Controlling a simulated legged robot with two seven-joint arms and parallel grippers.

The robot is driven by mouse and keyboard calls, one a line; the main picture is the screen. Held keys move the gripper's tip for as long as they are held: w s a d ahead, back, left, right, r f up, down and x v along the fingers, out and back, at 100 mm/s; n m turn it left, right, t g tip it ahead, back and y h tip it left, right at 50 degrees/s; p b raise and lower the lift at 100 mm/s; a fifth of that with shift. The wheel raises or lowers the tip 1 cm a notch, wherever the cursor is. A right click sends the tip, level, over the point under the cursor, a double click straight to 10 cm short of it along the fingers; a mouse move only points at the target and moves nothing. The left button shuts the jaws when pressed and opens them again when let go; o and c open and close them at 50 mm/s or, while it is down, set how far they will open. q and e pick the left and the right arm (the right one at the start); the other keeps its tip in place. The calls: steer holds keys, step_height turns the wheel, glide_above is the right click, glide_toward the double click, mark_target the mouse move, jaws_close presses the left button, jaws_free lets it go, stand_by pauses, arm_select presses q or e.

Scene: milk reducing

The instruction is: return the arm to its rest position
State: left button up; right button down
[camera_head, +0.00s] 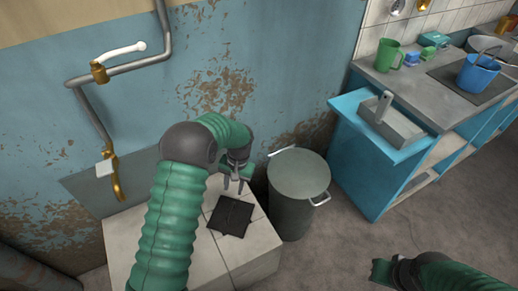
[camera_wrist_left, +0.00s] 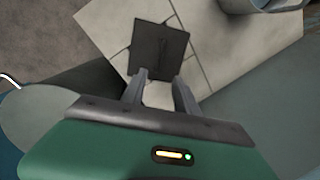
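My left arm comes in from the lower left in the head view. Its gripper (camera_head: 235,186) hangs above the tiled block, fingers pointing down. In the left wrist view the two fingers (camera_wrist_left: 159,77) stand apart with nothing between them, so it is open and empty. A dark square plate (camera_head: 231,216) lies on the tiled top beneath the gripper; it also shows just beyond the fingertips in the wrist view (camera_wrist_left: 158,47). My right arm (camera_head: 430,271) shows at the lower right, over the floor; its fingers cannot be made out.
A grey lidded metal can (camera_head: 298,176) stands right of the tiled block (camera_head: 258,244). A blue counter (camera_head: 360,154) holds a grey box with a handle (camera_head: 392,126), a green mug (camera_head: 388,55) and a blue pot (camera_head: 477,74). A pipe (camera_head: 135,64) runs along the left wall. Floor (camera_head: 335,255) is clear.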

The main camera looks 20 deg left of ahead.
arm_select(q)
steer(key=s+d+r+m+t+h, duration=0.1)
steer(key=s+d+r+t, duration=0.1)
steer(key=s+d+r, duration=0.5)
steer(key=s+d+r+t, duration=0.2)
steer(key=s+d+r, duration=0.15)
steer(key=s, duration=0.65)
step_height(320, 180, up, 21)
steer(key=p, duration=2)
steer(key=shift+s+a, duration=0.4)
steer(key=shift+a, duration=0.05)
steer(key=shift+r, duration=0.1)
